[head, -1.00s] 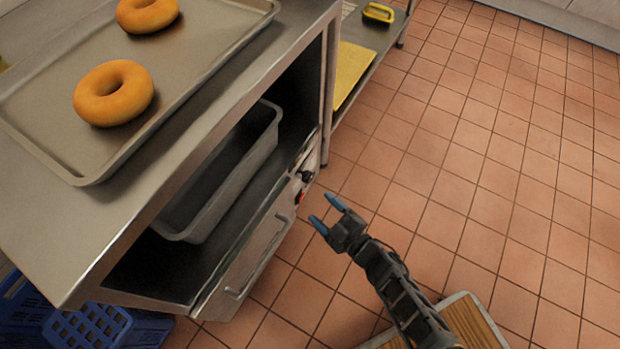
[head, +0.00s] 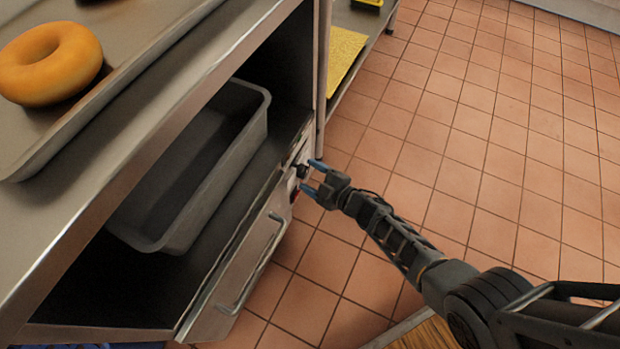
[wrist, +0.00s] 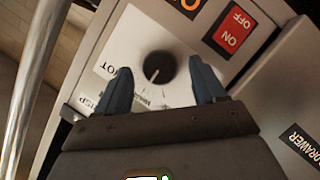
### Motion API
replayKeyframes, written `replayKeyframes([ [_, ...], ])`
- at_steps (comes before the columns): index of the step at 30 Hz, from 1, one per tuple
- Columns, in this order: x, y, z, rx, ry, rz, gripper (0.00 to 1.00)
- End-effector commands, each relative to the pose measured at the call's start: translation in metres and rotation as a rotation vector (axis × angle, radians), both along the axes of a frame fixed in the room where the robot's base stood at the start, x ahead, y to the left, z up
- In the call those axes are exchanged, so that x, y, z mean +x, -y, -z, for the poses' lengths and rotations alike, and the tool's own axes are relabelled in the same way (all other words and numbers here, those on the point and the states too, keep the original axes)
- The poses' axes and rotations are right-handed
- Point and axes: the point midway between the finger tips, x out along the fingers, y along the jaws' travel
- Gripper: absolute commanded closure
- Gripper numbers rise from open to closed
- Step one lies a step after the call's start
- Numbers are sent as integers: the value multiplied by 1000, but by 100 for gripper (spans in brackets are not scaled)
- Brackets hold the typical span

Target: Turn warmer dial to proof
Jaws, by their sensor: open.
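The warmer dial (wrist: 160,67) is a round dark knob with a light pointer line, on a pale plate in the wrist view. Printed words ring it; "HOT" and "CRISP" partly show at its left, and the lettering below it is too blurred to read. In the head view the dial (head: 302,171) is a small black knob on the panel at the drawer's far end. My gripper (wrist: 164,85) is open, with one blue finger on each side of the dial in the picture. In the head view my gripper (head: 312,177) is close to the panel. I cannot tell whether it touches the dial.
A red ON/OFF switch (wrist: 234,30) sits right of the dial. The drawer (head: 235,270) has a bar handle. A grey tub (head: 195,170) stands on the shelf above. A bagel (head: 48,62) lies on a tray on top. The tiled floor (head: 480,150) at right is clear.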

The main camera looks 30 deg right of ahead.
Motion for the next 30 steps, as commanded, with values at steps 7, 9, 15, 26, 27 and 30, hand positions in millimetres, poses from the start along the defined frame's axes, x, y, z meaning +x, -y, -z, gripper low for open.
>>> replayKeyframes([
  [7, 8, -3, 2, 1, 0, 1, 30],
  [9, 8, -3, 2, 1, 0, 1, 30],
  [15, 8, -3, 2, 1, 0, 1, 38],
  [26, 8, -3, 2, 1, 0, 1, 73],
  [27, 7, -3, 2, 1, 0, 0, 76],
  [30, 7, -3, 2, 1, 0, 1, 86],
])
